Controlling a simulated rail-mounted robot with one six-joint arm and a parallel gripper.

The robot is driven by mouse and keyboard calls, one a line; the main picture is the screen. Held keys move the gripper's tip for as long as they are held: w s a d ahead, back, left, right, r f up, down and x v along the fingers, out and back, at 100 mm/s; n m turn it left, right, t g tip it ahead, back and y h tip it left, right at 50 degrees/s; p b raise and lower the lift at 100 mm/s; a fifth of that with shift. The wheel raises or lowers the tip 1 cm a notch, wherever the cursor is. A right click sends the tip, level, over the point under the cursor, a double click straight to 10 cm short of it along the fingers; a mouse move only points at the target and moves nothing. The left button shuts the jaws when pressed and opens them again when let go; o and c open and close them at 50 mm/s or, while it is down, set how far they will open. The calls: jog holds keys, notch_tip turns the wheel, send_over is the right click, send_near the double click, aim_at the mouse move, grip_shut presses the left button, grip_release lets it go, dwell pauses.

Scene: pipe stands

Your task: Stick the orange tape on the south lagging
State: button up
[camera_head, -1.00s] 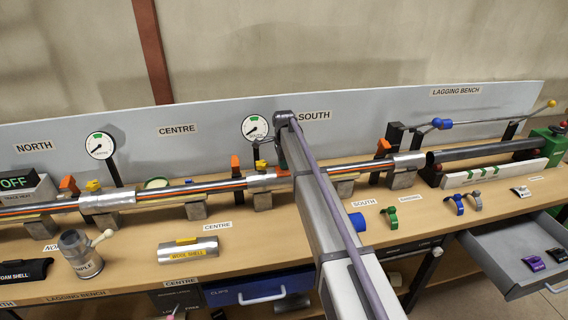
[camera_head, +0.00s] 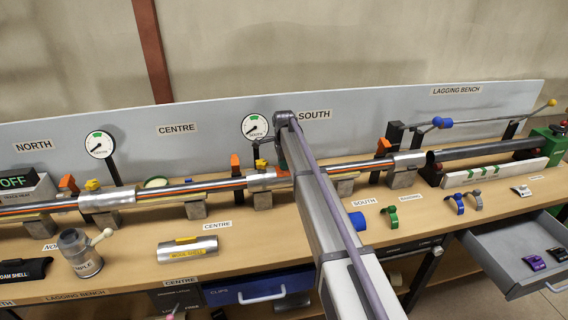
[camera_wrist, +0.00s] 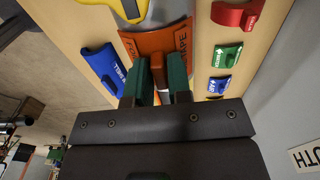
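The orange tape (camera_wrist: 157,40) is a curved orange piece with dark lettering in the wrist view. It lies across or just over a silver-grey rounded surface (camera_wrist: 207,32); I cannot tell whether it touches. The green fingers of my gripper (camera_wrist: 158,80) are close together on an orange-brown tab of the tape. In the head view my arm hides the gripper and most of the pipe below the SOUTH sign (camera_head: 314,115). A small orange patch (camera_head: 283,172) shows at the arm's left side, on the pipe line.
An open drawer (camera_head: 510,268) juts out at right.

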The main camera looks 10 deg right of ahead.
jog(key=o, duration=0.4)
notch_tip(320, 180, up, 11)
jog(key=p, duration=1)
jog(key=shift+f+p, duration=0.1)
jog(key=shift+p, duration=0.3)
